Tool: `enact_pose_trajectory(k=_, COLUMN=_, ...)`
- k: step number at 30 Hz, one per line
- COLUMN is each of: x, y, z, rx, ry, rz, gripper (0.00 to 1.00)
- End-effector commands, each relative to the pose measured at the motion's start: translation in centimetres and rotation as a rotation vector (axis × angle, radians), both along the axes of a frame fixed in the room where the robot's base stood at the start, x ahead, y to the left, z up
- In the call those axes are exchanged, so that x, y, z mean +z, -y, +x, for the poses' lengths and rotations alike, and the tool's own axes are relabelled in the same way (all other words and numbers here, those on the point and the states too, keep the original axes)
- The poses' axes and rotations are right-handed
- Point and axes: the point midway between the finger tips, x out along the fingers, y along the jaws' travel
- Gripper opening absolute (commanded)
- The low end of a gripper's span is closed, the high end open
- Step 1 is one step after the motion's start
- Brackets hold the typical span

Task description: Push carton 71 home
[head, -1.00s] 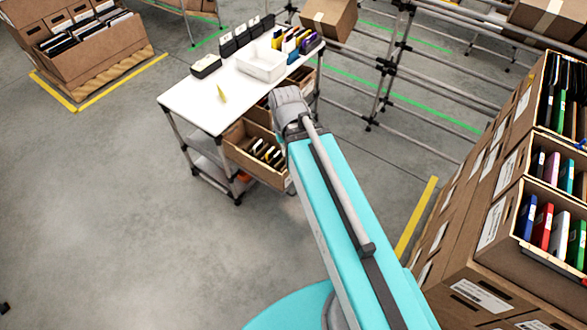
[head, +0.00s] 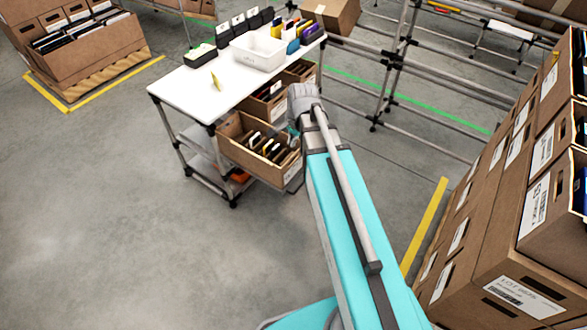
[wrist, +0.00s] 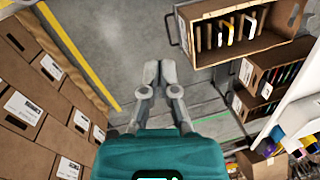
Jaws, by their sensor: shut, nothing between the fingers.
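An open carton (head: 240,156) holding several files juts out from under the white-topped cart, on the side toward my arm, and looks tilted. In the wrist view the same carton (wrist: 232,54) lies at the top right. I cannot read a number 71 on any label. My gripper (wrist: 159,68) is shut and empty, with its fingertips together over bare floor, left of the jutting carton and apart from it. In the head view my own arm hides the fingers.
The cart (head: 190,83) has a white bin (head: 258,52) and other items on top. Further cartons (wrist: 262,75) sit in the cart beside the jutting one. Stacked cartons (head: 480,215) stand close on the right. Grey floor (head: 110,200) is clear at left.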

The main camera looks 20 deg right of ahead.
Motion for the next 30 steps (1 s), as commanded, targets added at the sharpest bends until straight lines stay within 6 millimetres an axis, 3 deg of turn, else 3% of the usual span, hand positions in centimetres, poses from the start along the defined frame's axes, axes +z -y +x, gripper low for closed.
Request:
enact_pose_trajectory(k=1, x=-2.0, y=0.5, z=0.8, rx=-0.057, ry=0.0, rz=0.013, gripper=0.0)
enact_pose_trajectory(k=3, x=-3.3, y=1.0, z=1.4, rx=-0.137, ry=-0.001, rz=0.03, gripper=0.0)
enact_pose_trajectory(k=30, x=-19.2, y=8.9, z=9.6, rx=-1.157, ry=-0.06, rz=0.314, gripper=0.0)
